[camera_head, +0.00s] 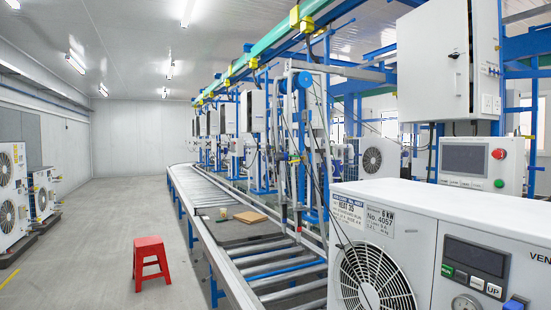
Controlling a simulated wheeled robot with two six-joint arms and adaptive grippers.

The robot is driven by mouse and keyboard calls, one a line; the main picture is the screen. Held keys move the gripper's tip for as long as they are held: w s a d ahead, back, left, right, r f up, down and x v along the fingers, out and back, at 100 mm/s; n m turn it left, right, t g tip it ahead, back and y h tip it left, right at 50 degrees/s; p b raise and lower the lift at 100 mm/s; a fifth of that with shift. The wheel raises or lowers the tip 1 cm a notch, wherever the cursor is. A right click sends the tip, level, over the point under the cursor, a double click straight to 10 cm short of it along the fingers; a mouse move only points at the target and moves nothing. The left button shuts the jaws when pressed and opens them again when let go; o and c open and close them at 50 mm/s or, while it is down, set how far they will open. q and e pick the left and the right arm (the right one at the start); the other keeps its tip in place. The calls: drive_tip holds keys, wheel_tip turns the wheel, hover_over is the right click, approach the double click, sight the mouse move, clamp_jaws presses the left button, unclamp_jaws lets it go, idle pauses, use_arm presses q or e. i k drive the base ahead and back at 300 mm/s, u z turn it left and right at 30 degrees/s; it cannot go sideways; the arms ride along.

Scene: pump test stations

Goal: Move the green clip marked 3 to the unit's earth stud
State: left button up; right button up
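A large white unit (412,218) with a round fan grille (372,282) fills the lower right. Its labels read "HEAT 35" and "6 KW No. 4057". I cannot make out a green clip marked 3 or an earth stud on the unit. Thin dark cables (318,170) hang from the overhead frame just behind the unit; their ends are not clear. Neither of my grippers is in view.
A control box (473,160) and a white cabinet (436,62) are behind the unit. More units (12,194) line the left.

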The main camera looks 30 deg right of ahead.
sight(297, 160)
drive_tip(key=u, duration=0.25)
drive_tip(key=i, duration=2.35)
drive_tip(key=z, duration=0.4)
drive_tip(key=i, duration=1.85)
drive_tip(key=z, duration=2)
drive_tip(key=i, duration=0.85)
drive_tip(key=z, duration=0.5)
